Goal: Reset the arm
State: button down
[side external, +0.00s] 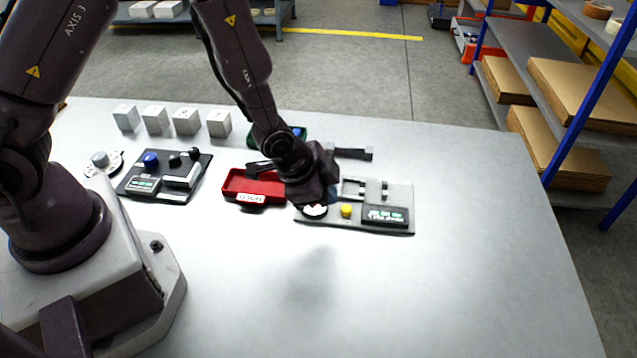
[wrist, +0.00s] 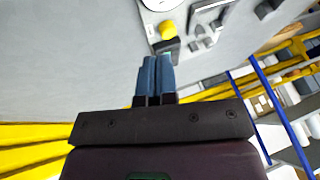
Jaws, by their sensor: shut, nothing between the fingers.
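My gripper (side external: 331,196) hangs above the table at the near left part of a grey control panel. In the wrist view its two blue fingers (wrist: 156,78) are together with nothing between them. The grey panel (side external: 350,218) carries a yellow button (side external: 346,210), a white round dial (side external: 315,210) and a dark display (side external: 385,216). The yellow button also shows in the wrist view (wrist: 167,29), just beyond the fingertips. My wrist hides part of the panel's left side. I cannot tell the exact height of the fingers above it.
A red tray (side external: 254,188) lies left of my gripper, with a green tray (side external: 292,132) partly hidden behind my arm. A black panel (side external: 164,177) with knobs and several light cubes (side external: 186,121) stand further left. The front and right of the table (side external: 480,270) are clear.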

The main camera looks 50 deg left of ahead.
jog(key=s+a+r+n, duration=0.2)
jog(key=s+r, duration=0.4)
jog(key=r, duration=0.3)
jog(key=s+a+r+n, duration=0.3)
jog(key=s+r, duration=0.3)
jog(key=r, duration=0.4)
jog(key=s+a+r+n+y, duration=0.1)
jog(key=s+a+r+n, duration=0.2)
jog(key=s+r, duration=0.3)
notch_tip(320, 180, up, 3)
jog(key=shift+r+n, duration=0.2)
jog(key=shift+n, duration=0.1)
